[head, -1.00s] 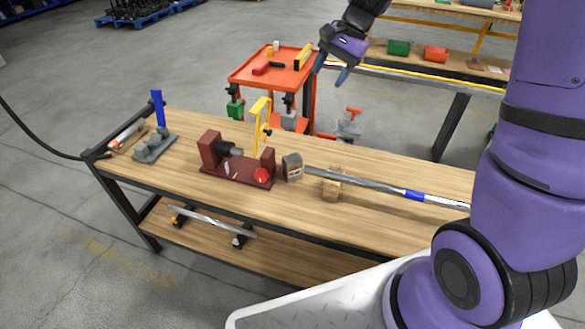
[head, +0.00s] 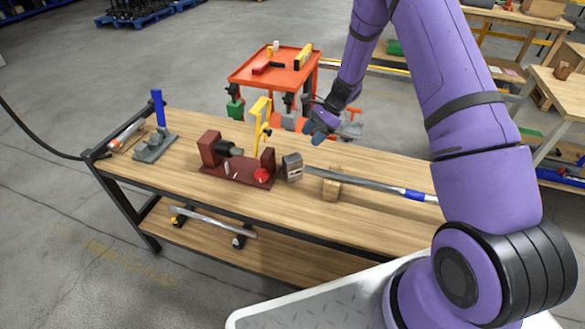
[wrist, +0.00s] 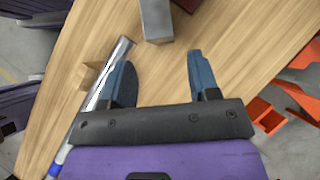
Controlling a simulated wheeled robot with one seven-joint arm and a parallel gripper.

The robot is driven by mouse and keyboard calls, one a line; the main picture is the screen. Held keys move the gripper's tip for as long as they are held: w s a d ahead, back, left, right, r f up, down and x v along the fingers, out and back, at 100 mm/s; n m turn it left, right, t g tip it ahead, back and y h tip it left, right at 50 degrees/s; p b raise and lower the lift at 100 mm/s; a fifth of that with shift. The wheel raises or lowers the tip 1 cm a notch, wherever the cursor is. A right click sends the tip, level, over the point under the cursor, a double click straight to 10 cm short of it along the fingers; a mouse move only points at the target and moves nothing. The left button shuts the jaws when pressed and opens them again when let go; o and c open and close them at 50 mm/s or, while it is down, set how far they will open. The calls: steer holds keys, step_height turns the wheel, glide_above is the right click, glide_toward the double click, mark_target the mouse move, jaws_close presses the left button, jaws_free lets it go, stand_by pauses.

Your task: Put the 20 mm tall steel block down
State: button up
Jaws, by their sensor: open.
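My gripper (head: 315,137) is open over the far edge of the wooden workbench (head: 385,234). In the wrist view my gripper (wrist: 161,58) has its two blue fingers apart with nothing between them, only bench top. A grey metal block (head: 292,167) stands on the bench by the end of a long bar (head: 375,183). The block also shows at the top of the wrist view (wrist: 157,22), ahead of the fingers and clear of them. I cannot tell whether it is the 20 mm tall steel block; no other steel block is clear.
A dark red screw fixture (head: 236,174) with a yellow upright piece (head: 260,121) stands left of the grey block. A wooden block (head: 332,187) supports the bar. A grey stand with a blue post (head: 158,108) is far left. An orange cart (head: 250,77) stands behind the bench.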

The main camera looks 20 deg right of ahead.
mark_target(293, 157)
steer(key=x, duration=0.5)
steer(key=shift+a, duration=0.1)
steer(key=shift+a+r+x, duration=0.1)
steer(key=shift+x, duration=0.8)
steer(key=shift+a+r+x, duration=0.1)
steer(key=shift+x, duration=0.75)
steer(key=shift+a+r+x, duration=0.1)
steer(key=shift+a+x, duration=0.05)
steer(key=shift+x, duration=0.75)
steer(key=shift+s, duration=0.2)
jaws_close()
